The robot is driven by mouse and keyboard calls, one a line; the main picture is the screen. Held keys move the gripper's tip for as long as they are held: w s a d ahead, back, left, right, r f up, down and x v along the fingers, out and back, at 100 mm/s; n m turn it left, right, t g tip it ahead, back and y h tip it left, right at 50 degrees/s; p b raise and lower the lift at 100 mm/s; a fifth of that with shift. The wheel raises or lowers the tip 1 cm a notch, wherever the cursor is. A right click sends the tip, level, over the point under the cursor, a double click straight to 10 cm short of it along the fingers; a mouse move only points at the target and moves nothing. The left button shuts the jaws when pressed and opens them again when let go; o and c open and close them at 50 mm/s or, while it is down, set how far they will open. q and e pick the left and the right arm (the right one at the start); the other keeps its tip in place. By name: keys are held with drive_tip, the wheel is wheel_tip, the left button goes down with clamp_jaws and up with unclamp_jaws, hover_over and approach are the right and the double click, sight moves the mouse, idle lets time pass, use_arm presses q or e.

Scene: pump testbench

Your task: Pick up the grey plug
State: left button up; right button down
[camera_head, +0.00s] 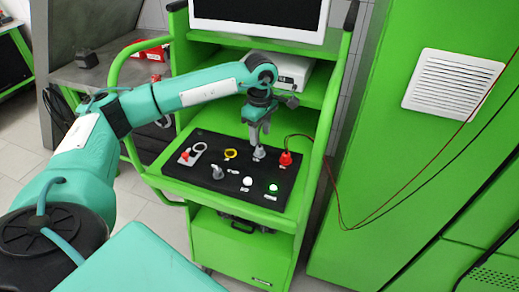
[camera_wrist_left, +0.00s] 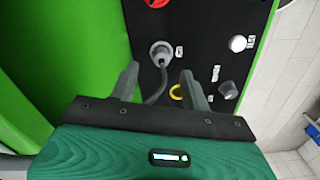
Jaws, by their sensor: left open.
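A grey plug (camera_head: 259,153) sits upright on the black panel at the back middle. It also shows in the left wrist view (camera_wrist_left: 161,52), with a grey cable running from it between the fingers. My left gripper (camera_head: 259,134) points down just above this plug. In the wrist view its fingers (camera_wrist_left: 159,72) are open and empty, one on each side of the plug's line, and the plug lies just past the fingertips. A second grey plug-like part (camera_head: 218,172) stands further left and nearer on the panel. My right gripper is not in view.
A yellow ring (camera_head: 230,154), a white button (camera_head: 247,181), a green-lit button (camera_head: 273,188) and a red knob (camera_head: 184,157) are on the black panel. The green cart's frame and shelf surround it.

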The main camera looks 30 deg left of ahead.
sight(260, 147)
use_arm(q)
drive_tip(key=shift+f+p, duration=0.35)
drive_tip(key=shift+f, duration=0.1)
wheel_tip(260, 147, down, 4)
drive_tip(key=shift+s+f+p, duration=0.15)
drive_tip(key=shift+p, duration=0.9)
drive_tip(key=shift+f, duration=0.2)
drive_tip(key=c, duration=0.9)
